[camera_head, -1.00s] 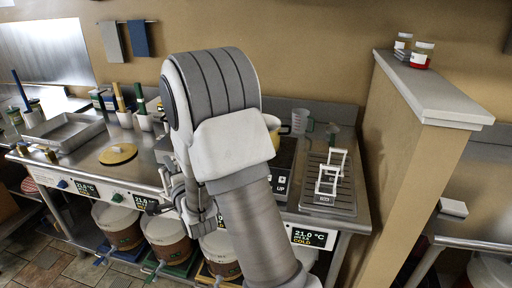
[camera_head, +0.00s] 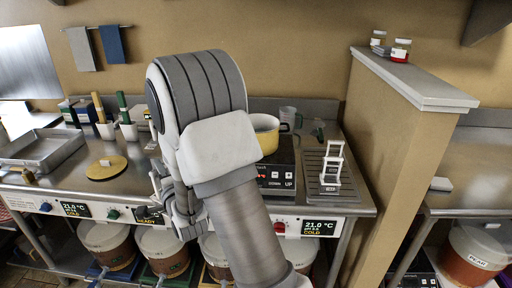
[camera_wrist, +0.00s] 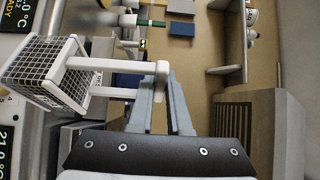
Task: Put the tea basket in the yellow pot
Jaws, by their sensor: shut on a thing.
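The tea basket (camera_wrist: 45,70) is a white wire-mesh box with a white bar frame. In the wrist view it hangs at the upper left, tilted in the picture. My gripper (camera_wrist: 161,78) is shut on the end of its white handle. In the head view my arm hides the basket, and the fingertips do not show. The yellow pot (camera_head: 266,133) stands on the black hob at the back of the counter, just right of my arm, which covers its left part. The pot's inside is mostly hidden. I cannot make out the pot in the wrist view.
A white stand (camera_head: 331,165) is on the ribbed drain tray (camera_head: 345,190) right of the hob (camera_head: 277,178). Clear jugs (camera_head: 290,118) stand behind. A yellow lid (camera_head: 105,168) and metal pan (camera_head: 40,150) lie left. A partition wall (camera_head: 395,140) bounds the right.

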